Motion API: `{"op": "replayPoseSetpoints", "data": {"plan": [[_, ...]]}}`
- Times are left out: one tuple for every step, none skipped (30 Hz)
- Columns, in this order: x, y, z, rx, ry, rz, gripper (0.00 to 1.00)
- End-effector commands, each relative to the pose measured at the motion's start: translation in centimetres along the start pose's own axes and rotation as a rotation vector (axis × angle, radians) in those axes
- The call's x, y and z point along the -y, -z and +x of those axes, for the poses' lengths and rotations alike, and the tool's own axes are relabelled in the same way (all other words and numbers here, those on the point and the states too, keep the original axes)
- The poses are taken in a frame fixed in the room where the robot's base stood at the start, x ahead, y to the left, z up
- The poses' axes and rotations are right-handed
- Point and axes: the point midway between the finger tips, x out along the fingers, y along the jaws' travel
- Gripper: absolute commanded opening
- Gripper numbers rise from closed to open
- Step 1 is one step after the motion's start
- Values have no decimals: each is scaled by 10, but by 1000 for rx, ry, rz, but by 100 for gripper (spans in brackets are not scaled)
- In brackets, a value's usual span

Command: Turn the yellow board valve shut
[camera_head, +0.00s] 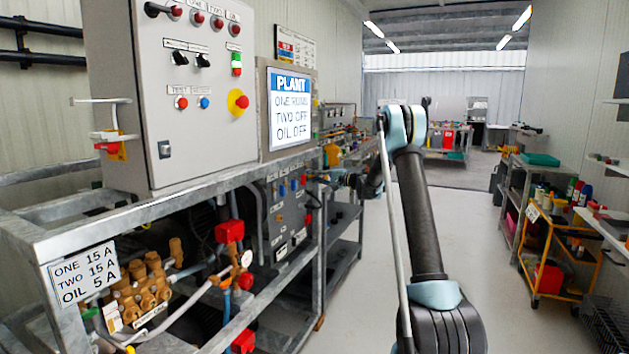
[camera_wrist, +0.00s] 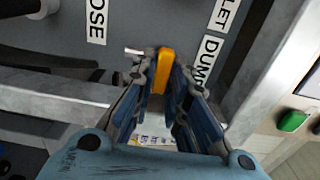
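The yellow board valve's handle (camera_wrist: 165,68) shows in the wrist view as an upright yellow-orange bar on the dark grey board (camera_wrist: 150,25). My gripper (camera_wrist: 165,80) has its two blue fingers on either side of this handle, with the tips close against it, and looks shut on it. In the head view my gripper (camera_head: 340,179) is at the right edge of the grey valve board (camera_head: 288,225). I cannot make out the yellow handle there.
A galvanised frame (camera_head: 170,232) carries the control cabinet (camera_head: 195,135) and the plant screen (camera_head: 290,112). In the wrist view a metal rail (camera_wrist: 55,92) runs below the board. The aisle floor (camera_head: 490,270) is clear, with a yellow trolley (camera_head: 553,245) at right.

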Motion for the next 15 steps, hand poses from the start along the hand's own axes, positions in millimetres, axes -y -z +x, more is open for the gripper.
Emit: {"op": "replayPoseSetpoints", "data": {"plan": [[-2, 2, -2, -4, -2, -1, 21], [-2, 2, -2, -3, -2, -1, 21], [-1, 1, -2, -3, -2, -1, 21], [-1, 1, -1, -2, -2, -1, 21], [-1, 1, -1, -2, -1, -1, 21], [-1, 1, -1, -1, -1, -1, 21], [-1, 0, -1, -1, -1, -1, 21], [0, 0, -1, -1, -1, -1, 21], [0, 0, -1, 0, 0, -1, 21], [0, 0, -1, 0, 0, -1, 21], [0, 0, -2, 0, 0, -1, 21], [0, 0, -5, -1, 0, -1, 21], [0, 0, -7, -1, 0, -1, 21], [0, 0, -10, -1, 0, -1, 21], [0, 1, -15, -2, 0, -1, 21]]}}
